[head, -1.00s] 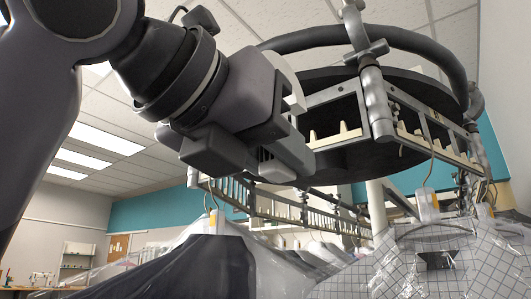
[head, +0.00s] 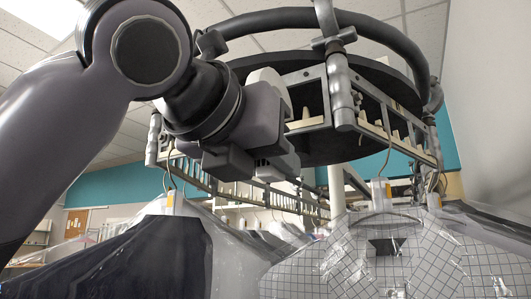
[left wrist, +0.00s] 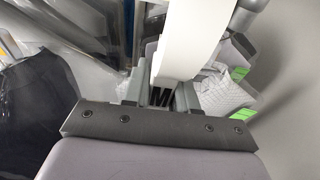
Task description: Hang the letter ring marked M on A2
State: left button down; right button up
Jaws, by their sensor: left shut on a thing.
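My left gripper (head: 274,160) is raised beside the near side of the round garment rail (head: 378,128). In the left wrist view its fingers (left wrist: 160,96) are shut on the white letter ring (left wrist: 188,38), with a black M between them. In the head view only a pale edge of the ring (head: 268,77) shows above the gripper; the rest is hidden behind it. The ring is held clear of my palm, and I cannot tell whether it touches the rail. No label A2 is readable. My right gripper is not in view.
Covered garments hang below the rail: a dark one (head: 155,258) at left and a checked one (head: 390,262) at right, on wire hooks. A black disc and thick curved tube (head: 400,42) sit above. Pale pegs (head: 306,115) stand in the rail's near section.

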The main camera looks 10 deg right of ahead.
pick_arm(q)
jog(key=shift+w+d, duration=0.3)
jog(key=shift+w, duration=0.05)
dwell(0.7)
jog(key=shift+r+x, duration=0.15)
jog(key=shift+x, duration=1)
jog(key=shift+r+x, duration=0.2)
jog(key=shift+x, duration=1)
jog(key=shift+f+b, duration=0.6)
jog(key=shift+f, duration=0.55)
jog(key=c, duration=0.8)
grip_release()
jog(key=shift+s, duration=0.1)
jog(key=shift+b+v, duration=0.85)
jog(key=shift+v, duration=2.65)
